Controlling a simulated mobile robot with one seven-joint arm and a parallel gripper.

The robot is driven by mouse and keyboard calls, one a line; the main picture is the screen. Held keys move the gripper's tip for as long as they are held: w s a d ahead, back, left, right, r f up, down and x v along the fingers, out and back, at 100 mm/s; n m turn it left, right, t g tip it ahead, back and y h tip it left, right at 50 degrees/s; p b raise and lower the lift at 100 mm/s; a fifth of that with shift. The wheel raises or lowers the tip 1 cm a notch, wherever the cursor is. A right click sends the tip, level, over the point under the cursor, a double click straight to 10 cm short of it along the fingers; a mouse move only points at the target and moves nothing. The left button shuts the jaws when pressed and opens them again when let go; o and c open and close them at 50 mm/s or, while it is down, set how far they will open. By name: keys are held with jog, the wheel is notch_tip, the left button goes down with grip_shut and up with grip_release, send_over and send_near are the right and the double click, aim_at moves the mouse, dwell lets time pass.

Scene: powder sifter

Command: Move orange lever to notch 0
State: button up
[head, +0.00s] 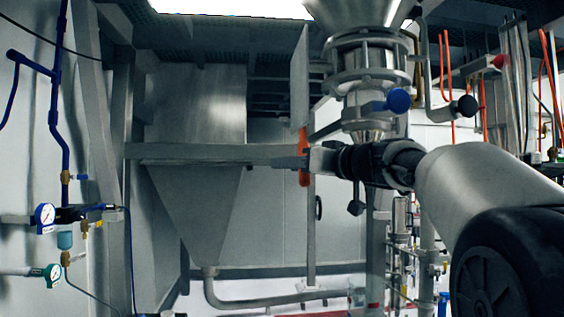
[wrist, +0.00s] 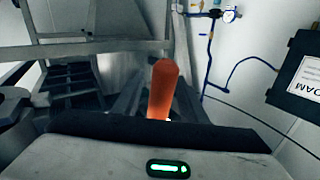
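The orange lever (head: 304,140) is a narrow upright bar near the middle of the head view, below a grey vertical plate. In the wrist view the orange lever (wrist: 162,88) stands upright with a rounded top, just beyond the dark edge of my gripper body. My gripper (head: 289,162) reaches in from the right at the lever's mid-height, and a grey finger crosses in front of the lever. Whether the fingers touch or clasp it is not clear. No notch marks or numbers can be made out.
A large steel hopper (head: 195,210) stands behind a horizontal grey beam (head: 200,152) left of the lever. A flanged steel valve column (head: 367,75) with a blue knob (head: 398,100) stands close above my wrist. Blue pipes and gauges (head: 45,214) line the left wall.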

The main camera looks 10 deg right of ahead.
grip_shut()
jog(key=s+g+p, duration=0.1)
jog(key=s+p, duration=0.1)
jog(key=s, duration=0.1)
jog(key=s+r+m+g+h+p, duration=0.1)
jog(key=s+p, duration=0.1)
jog(key=s, duration=0.1)
jog(key=s+r+m+g+p, duration=0.1)
jog(key=s+p, duration=0.2)
jog(key=shift+r+g, duration=0.15)
jog(key=shift+g, duration=0.15)
grip_release()
